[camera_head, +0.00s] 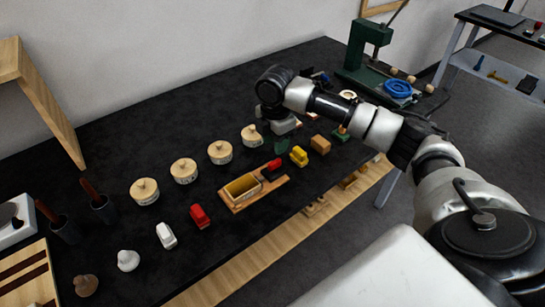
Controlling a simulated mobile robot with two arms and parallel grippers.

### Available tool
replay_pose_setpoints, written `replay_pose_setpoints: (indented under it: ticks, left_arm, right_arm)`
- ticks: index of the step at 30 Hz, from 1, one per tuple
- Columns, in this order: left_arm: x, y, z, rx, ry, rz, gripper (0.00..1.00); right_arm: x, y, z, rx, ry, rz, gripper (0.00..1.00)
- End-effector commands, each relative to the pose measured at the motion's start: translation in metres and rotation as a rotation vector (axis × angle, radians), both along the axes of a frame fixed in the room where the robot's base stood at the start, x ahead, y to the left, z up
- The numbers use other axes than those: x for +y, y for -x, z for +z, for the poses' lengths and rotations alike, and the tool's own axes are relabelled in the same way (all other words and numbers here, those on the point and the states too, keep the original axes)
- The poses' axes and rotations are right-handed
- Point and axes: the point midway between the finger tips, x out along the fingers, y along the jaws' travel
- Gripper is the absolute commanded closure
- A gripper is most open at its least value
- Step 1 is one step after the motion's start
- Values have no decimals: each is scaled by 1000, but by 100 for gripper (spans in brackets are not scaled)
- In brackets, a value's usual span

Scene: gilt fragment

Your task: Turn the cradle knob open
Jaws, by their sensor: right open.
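A wooden cradle (236,204) lies on the black bench, with a hollow golden-yellow block on it. A small red part, which may be the cradle knob (274,165), shows at its far right end beside a dark piece. My right arm reaches in from the right, and its right gripper (282,138) points down above the bench, beyond the cradle's right end. The gripper is open; its fingertips are small and hard to make out, and a dark green shape shows just below it. It appears apart from the knob. My left gripper is not in view.
Several round wooden-lidded pots (184,170) stand in a row behind the cradle. A green press (369,55) stands at the far right.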

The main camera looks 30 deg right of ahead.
Motion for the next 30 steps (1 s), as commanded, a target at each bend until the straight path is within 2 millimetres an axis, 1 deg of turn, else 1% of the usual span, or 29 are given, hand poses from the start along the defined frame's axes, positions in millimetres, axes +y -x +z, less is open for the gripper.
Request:
replay_pose_setpoints:
  ticks: [1,5,8,12,17,24,26,30]
  left_arm:
    - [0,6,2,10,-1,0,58]
    - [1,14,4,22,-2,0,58]
    - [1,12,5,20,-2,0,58]
    - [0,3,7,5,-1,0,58]
    - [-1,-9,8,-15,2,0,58]
    - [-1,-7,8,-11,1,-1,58]
    - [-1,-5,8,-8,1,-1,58]
    - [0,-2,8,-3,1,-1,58]
  right_arm:
    - [0,1,-11,5,0,-1,60]
    - [0,1,-36,4,0,-1,60]
    - [0,1,-52,2,1,0,60]
    - [0,0,-68,1,0,-1,60]
    - [0,0,-76,-1,0,0,60]
    - [0,0,-76,-2,0,0,60]
    - [0,0,-76,-2,0,0,69]
    - [0,0,-76,-2,0,0,90]
